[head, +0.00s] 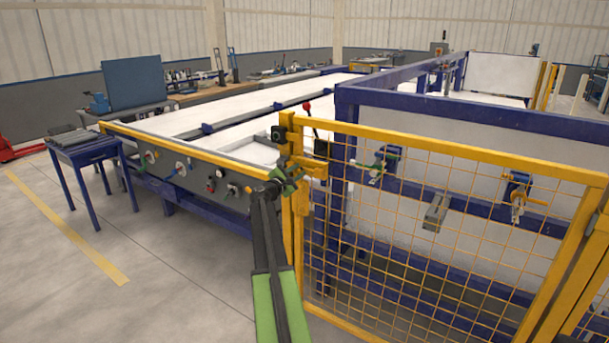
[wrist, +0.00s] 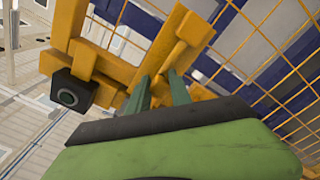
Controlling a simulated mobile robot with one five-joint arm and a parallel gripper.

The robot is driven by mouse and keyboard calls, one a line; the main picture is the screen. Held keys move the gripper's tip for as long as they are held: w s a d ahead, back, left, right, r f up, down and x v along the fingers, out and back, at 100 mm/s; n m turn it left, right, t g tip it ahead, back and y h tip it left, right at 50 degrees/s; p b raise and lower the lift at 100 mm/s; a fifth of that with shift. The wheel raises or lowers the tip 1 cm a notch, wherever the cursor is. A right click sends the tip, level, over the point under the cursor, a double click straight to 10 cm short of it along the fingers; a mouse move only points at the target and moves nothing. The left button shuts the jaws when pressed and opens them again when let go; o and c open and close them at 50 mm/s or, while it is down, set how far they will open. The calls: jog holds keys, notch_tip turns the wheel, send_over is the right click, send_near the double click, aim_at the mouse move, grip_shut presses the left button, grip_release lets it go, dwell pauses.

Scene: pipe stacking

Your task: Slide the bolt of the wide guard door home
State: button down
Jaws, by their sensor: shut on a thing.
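The wide guard door (head: 440,225) is yellow mesh in a yellow frame. Its left edge stands beside a yellow post (head: 287,215). The yellow bolt (head: 312,163) lies crosswise near the top of that edge; it also shows in the wrist view (wrist: 112,68). My gripper (head: 290,172) is at the bolt, in front of the post. In the wrist view its two green fingers (wrist: 158,88) are shut on a yellow part of the bolt, with the held portion mostly hidden. I cannot tell how far the bolt reaches into its keeper.
A red-knobbed lever (head: 307,106) stands behind the door's left edge. A control panel (head: 190,172) and a blue table (head: 82,150) are to the left. The floor at front left is clear.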

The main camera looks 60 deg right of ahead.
jog(key=shift+w+d+r, duration=0.2)
jog(key=shift+w, duration=0.6)
jog(key=c, duration=1.3)
grip_release()
jog(key=shift+a, duration=0.1)
jog(key=shift+o, duration=0.7)
jog(key=shift+f, duration=0.2)
jog(key=a, duration=1.7)
jog(key=shift+s, duration=0.35)
